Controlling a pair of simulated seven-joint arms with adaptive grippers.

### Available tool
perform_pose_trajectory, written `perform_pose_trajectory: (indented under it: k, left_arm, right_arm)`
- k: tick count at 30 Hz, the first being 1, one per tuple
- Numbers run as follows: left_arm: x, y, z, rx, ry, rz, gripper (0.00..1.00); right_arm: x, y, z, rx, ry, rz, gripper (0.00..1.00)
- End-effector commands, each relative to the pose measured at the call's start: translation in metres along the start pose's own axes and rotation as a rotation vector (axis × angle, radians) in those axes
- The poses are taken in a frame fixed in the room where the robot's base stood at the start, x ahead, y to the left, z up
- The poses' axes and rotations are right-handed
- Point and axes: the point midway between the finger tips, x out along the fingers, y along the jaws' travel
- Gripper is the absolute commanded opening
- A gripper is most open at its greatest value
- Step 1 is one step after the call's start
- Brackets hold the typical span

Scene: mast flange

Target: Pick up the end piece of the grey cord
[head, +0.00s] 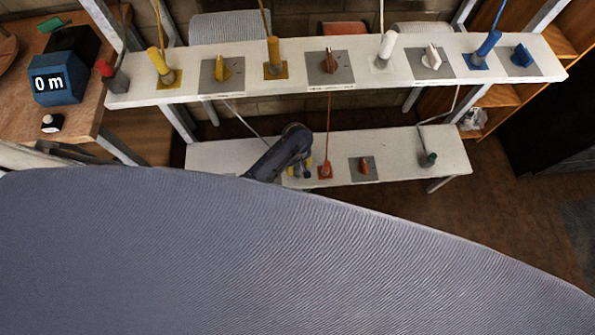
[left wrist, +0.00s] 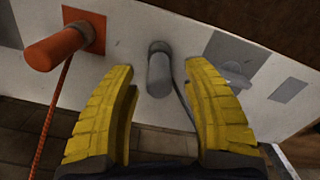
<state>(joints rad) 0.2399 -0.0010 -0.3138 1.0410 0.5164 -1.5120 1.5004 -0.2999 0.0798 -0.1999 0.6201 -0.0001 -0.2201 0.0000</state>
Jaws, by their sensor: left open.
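The grey end piece (left wrist: 159,72) is a short grey cylinder on a small base on the white board, with the grey cord (left wrist: 184,105) running down from it. My left gripper (left wrist: 157,78) is open. In the left wrist view its two yellow fingers stand either side of the end piece, with a gap to each. In the head view the left gripper (head: 299,169) is low over the lower white shelf (head: 215,158). The arm partly hides what is under it there. My right gripper is in neither view.
An orange end piece (left wrist: 57,47) with its cord is close beside the left finger in the left wrist view. A grey knob (left wrist: 236,74) on a plate is to the right. The upper white shelf (head: 120,99) carries several coloured end pieces and knobs.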

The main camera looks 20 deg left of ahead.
Motion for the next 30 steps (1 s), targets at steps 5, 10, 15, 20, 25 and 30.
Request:
perform_pose_trajectory:
  k: [5, 10, 15, 20, 25, 30]
  left_arm:
    - [0.0022, 0.0002, -0.0003, 0.000, 0.001, 0.001, 0.49]
    - [0.0021, 0.0003, -0.0002, 0.000, 0.001, 0.001, 0.50]
    - [0.0020, 0.0004, -0.0001, 0.000, 0.000, 0.001, 0.30]
    - [0.0020, 0.0004, 0.0000, 0.000, 0.000, 0.001, 0.12]
    - [0.0019, 0.0004, 0.0000, 0.000, 0.000, 0.001, 0.00]
    - [0.0019, 0.0005, 0.0001, 0.000, 0.000, 0.001, 0.00]
  right_arm:
    - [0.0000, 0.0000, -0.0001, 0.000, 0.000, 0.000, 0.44]
    - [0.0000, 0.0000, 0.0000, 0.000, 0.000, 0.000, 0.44]
    - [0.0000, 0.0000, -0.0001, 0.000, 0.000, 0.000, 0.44]
    - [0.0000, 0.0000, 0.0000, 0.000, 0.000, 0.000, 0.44]
    - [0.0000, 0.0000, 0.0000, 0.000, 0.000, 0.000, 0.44]
    - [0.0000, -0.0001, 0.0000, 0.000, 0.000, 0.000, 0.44]
